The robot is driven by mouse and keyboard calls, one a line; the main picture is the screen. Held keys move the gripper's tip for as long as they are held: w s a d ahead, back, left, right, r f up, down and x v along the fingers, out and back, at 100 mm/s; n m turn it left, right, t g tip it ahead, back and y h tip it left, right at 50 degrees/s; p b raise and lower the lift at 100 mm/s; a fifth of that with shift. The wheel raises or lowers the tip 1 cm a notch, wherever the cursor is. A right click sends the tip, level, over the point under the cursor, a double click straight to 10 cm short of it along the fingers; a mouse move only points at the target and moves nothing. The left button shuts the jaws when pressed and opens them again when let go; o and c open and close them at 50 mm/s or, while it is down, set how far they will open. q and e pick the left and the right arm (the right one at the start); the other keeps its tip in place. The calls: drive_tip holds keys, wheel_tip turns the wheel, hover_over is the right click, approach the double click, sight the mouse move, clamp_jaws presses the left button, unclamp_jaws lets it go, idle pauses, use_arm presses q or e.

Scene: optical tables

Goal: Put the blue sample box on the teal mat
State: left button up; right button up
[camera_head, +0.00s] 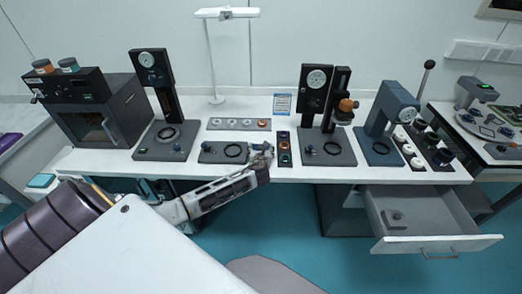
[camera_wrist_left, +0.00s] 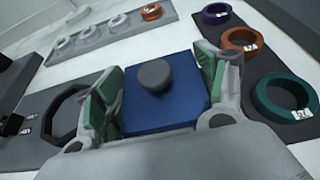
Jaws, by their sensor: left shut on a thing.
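The blue sample box (camera_wrist_left: 165,108), with a dark grey round knob on top, sits between the green-padded fingers of my left gripper (camera_wrist_left: 162,100) in the left wrist view. The gripper is shut on it. In the head view my left gripper (camera_head: 262,157) is over the front part of the long white table, between a dark round-ringed plate and a dark strip of coloured rings; the box is hardly discernible there. A small flat teal piece (camera_head: 41,181), which looks like the teal mat, lies on the side table at the far left. My right gripper is not in view.
The ringed plate (camera_head: 211,157) and the ring strip (camera_head: 284,159) flank the gripper. Behind is a grey strip of rings (camera_head: 238,124). An open drawer (camera_head: 435,242) juts out at the right front.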

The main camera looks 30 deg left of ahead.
use_arm(q)
drive_tip(key=o, duration=0.9)
drive_tip(key=shift+r, duration=0.1)
drive_tip(key=shift+v, duration=6)
